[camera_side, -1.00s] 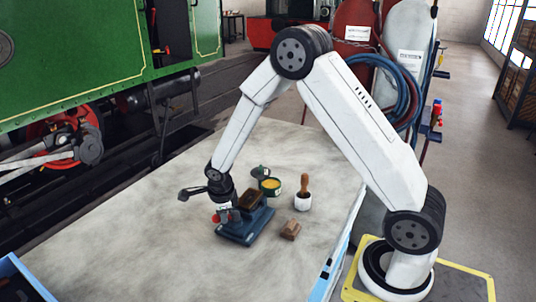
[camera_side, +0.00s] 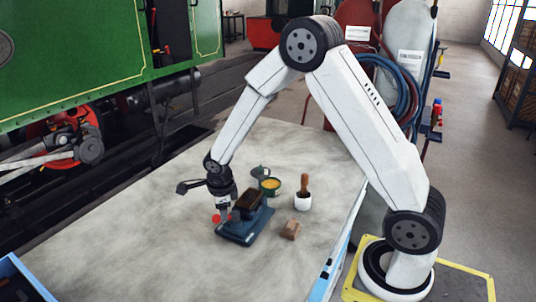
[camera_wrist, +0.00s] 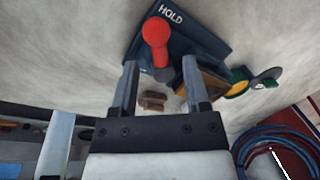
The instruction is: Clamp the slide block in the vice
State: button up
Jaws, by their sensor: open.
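The blue vice (camera_side: 243,236) stands on the bench; its plate marked HOLD shows in the wrist view (camera_wrist: 205,35). A red knob on a short stem (camera_wrist: 156,32) rises from it. The knob also shows in the side view (camera_side: 216,218). A brown block, seemingly the slide block (camera_side: 249,200), sits at the top of the vice. It is partly hidden behind my right finger in the wrist view (camera_wrist: 213,84). My gripper (camera_side: 225,214) is open over the vice's left end. In the wrist view the knob's stem shows between the fingertips (camera_wrist: 160,66); contact cannot be told.
Small brown blocks (camera_side: 290,229) lie right of the vice. Behind are an open tin with yellow contents (camera_side: 270,186), its lid (camera_side: 260,171) and a wooden-handled brush in a white pot (camera_side: 303,199). A blue tray (camera_side: 22,278) is at front left. The bench's left side is clear.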

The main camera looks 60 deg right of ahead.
jog(key=shift+s+a+r, duration=0.1)
jog(key=shift+a+r, duration=0.05)
jog(key=shift+r, duration=0.7)
jog(key=shift+s+a+r, duration=0.1)
jog(key=shift+s+r, duration=0.05)
jog(key=shift+r, duration=0.75)
jog(key=shift+s+a+r, duration=0.1)
jog(key=shift+a+r, duration=0.05)
jog(key=shift+r, duration=0.7)
jog(key=shift+s, duration=0.1)
jog(key=s+a+r+n, duration=0.1)
jog(key=s+a+n, duration=0.1)
jog(key=s+n, duration=0.5)
jog(key=s+a+r+n+t+y, duration=0.1)
jog(key=s+n, duration=0.7)
jog(key=n, duration=1.2)
jog(key=shift+a+y, duration=0.3)
jog(key=shift+a, duration=0.2)
